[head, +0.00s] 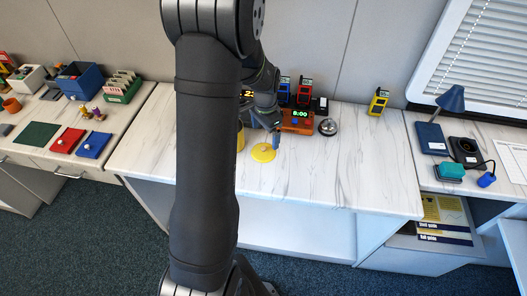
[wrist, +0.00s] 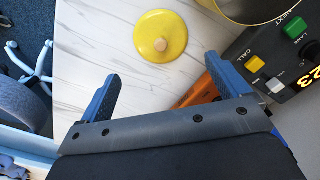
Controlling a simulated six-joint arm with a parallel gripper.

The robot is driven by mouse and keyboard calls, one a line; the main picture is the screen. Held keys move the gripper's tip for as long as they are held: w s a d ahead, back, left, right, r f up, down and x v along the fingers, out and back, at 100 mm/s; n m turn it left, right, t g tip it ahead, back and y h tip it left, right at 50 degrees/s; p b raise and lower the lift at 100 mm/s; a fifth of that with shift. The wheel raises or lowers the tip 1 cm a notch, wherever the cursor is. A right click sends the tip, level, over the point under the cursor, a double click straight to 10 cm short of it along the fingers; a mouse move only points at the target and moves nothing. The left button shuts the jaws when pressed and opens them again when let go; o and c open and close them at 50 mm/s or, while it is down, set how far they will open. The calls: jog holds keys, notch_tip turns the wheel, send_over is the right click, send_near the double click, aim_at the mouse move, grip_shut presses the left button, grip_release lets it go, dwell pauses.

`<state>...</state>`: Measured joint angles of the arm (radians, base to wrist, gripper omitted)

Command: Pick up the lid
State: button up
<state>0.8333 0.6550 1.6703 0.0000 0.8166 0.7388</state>
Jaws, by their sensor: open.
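The lid (wrist: 150,35) is a round yellow disc with a pale tan knob. It lies flat on the white marbled counter, and it also shows in the head view (head: 263,153). My gripper (wrist: 162,85) is open and empty, with its two blue fingers apart. In the wrist view the lid lies just beyond the fingertips, roughly centred between them, and nothing touches it. In the head view my gripper (head: 275,140) is beside the lid, and my arm hides part of the counter.
A yellow round container (wrist: 245,8) stands next to the lid. A black device (wrist: 275,60) with coloured buttons is close to the right finger. An orange clock (head: 297,122) and a silver bell (head: 328,127) stand behind. The counter's front and right (head: 350,180) are clear.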

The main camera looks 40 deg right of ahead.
aim_at(263, 148)
jog(key=shift+w+a+f, duration=0.1)
jog(key=shift+f, duration=1.85)
jog(key=shift+w+a+f, duration=0.1)
jog(key=shift+f, duration=1.8)
jog(key=shift+s, duration=0.1)
jog(key=c, duration=1.2)
jog(key=shift+o, duration=0.2)
